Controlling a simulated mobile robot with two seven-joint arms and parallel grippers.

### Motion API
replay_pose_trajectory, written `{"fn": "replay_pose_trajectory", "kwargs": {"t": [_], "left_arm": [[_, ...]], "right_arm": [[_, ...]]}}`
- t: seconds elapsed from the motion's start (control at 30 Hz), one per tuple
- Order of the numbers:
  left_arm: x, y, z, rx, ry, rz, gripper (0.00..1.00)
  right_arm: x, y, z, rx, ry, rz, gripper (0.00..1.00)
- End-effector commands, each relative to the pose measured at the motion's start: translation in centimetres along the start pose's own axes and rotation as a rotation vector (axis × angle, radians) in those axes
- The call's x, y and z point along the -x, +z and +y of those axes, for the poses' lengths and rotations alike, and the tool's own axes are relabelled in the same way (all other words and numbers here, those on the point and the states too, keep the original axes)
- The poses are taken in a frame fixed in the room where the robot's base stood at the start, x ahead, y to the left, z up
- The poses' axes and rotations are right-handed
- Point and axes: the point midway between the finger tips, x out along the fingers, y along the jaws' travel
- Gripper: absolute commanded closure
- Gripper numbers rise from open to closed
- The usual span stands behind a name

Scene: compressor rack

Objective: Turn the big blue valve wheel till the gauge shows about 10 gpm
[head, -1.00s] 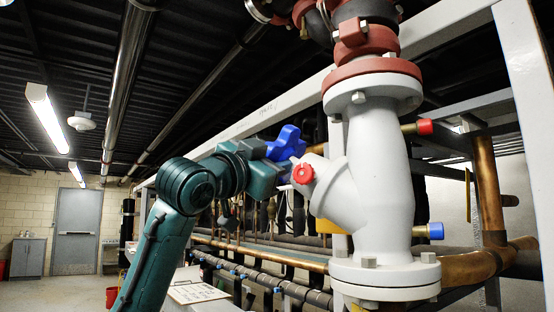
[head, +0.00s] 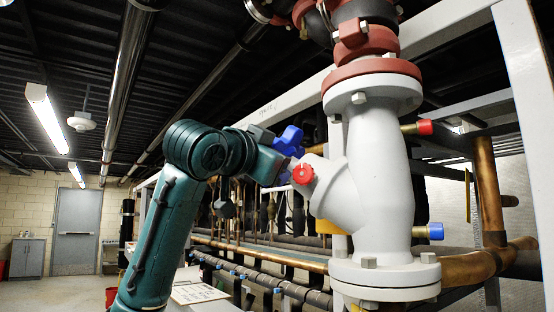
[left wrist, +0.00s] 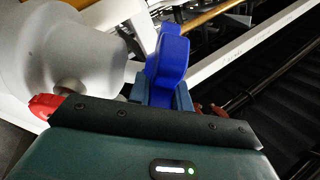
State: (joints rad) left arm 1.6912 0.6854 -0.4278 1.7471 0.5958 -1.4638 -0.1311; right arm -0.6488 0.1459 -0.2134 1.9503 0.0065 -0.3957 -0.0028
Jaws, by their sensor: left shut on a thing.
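The big blue valve wheel (head: 291,138) sits on the side branch of the large white valve body (head: 378,170), at the centre of the head view. My left gripper (head: 276,160) is at the wheel, partly hiding it. In the left wrist view the gripper (left wrist: 162,92) is shut on a lobe of the blue wheel (left wrist: 168,58), with the white valve body (left wrist: 65,50) to the left. No gauge reading can be made out in these frames. My right gripper is not in view.
A red cap (head: 303,174) juts from the valve branch close to my left gripper. A white steel beam (head: 270,110) runs behind the wheel. Copper pipe (head: 488,200) stands to the right. Open floor lies at the far left.

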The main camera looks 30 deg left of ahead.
Motion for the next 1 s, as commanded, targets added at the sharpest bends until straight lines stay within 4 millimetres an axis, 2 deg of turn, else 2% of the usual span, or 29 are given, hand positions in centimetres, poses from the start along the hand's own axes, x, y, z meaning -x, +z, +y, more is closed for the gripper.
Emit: {"fn": "replay_pose_trajectory", "kwargs": {"t": [0.23, 0.27, 0.5, 0.8, 0.87, 1.0], "left_arm": [[0.0, -0.1, 0.0, 0.001, 0.0, 0.0, 1.0], [0.0, -0.1, 0.0, 0.001, 0.0, 0.001, 0.79], [0.0, 0.0, 0.0, 0.001, 0.0, 0.001, 0.6], [0.2, 0.0, 0.0, 0.0, -0.001, 0.001, 0.58], [0.7, 0.1, 0.0, 0.0, -0.002, 0.002, 0.58], [3.0, 0.2, 0.1, 0.0, -0.003, 0.005, 0.58]], "right_arm": [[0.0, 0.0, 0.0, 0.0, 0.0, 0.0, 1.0], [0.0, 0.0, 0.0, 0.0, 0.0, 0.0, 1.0], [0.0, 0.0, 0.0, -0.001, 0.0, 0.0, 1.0], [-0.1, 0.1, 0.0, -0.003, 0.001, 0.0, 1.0], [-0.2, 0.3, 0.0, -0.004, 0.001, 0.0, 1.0], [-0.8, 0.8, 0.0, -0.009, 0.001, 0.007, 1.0]]}}
